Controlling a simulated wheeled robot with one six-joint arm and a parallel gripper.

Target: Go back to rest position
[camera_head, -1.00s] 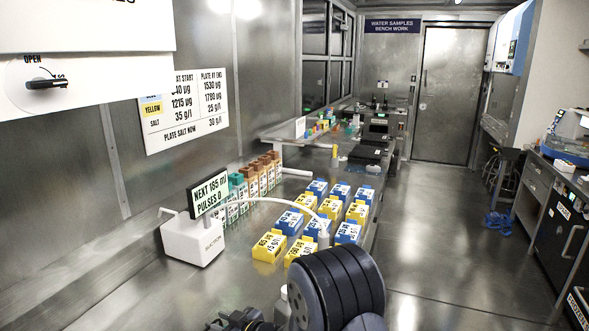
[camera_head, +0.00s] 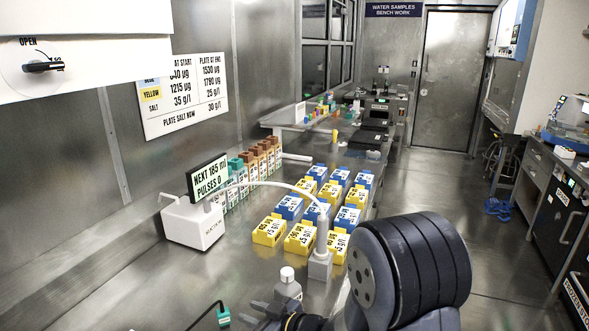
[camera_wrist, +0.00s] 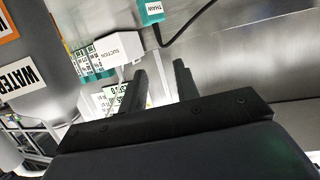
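My gripper (camera_wrist: 160,78) shows in the wrist view with its two dark fingers apart and nothing between them. The bench and a white box marked suction lie beyond the fingers. In the head view my gripper is low at the bottom edge, partly cut off, near a small white-capped bottle (camera_head: 288,284). My dark, ribbed arm joint fills the lower right of the bench area and hides part of the bench edge.
Blue and yellow labelled boxes (camera_head: 300,237) stand in rows on the bench. A white suction unit (camera_head: 193,222) with a display and hose is left of them. A holder (camera_head: 320,265) stands in front. A green-tagged cable (camera_head: 223,316) lies nearby.

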